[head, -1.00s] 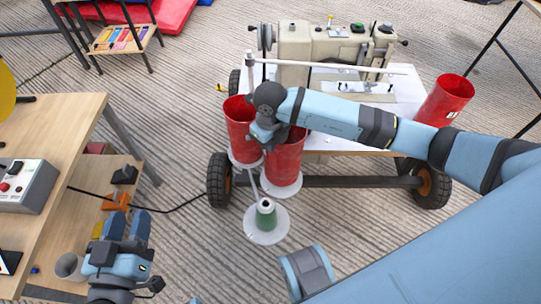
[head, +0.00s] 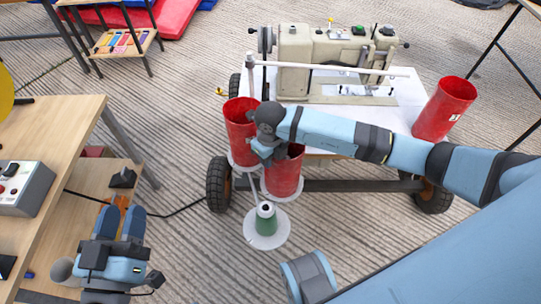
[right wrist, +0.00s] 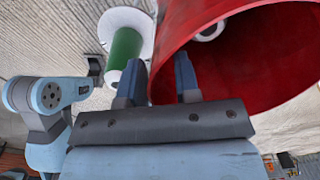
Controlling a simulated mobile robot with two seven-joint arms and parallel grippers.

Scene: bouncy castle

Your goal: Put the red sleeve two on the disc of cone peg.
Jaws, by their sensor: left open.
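Three red sleeves show in the head view: one on the left (head: 239,130), a middle one (head: 284,178) and one on the right of the cart (head: 444,108). I cannot tell which is sleeve two. The middle sleeve also fills the upper right of the right wrist view (right wrist: 235,65). My right gripper (head: 268,152) is at its rim; its fingers (right wrist: 158,80) are apart, one outside the wall and one on the inner side. The green cone peg (head: 266,220) stands on a bare white disc (head: 253,238) in front. My left gripper (head: 121,222) is open and empty.
A wheeled cart (head: 405,92) with a sewing machine (head: 335,48) stands behind the sleeves. A wooden shelf table (head: 55,130) with a control box (head: 25,187) is at left, near my left gripper.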

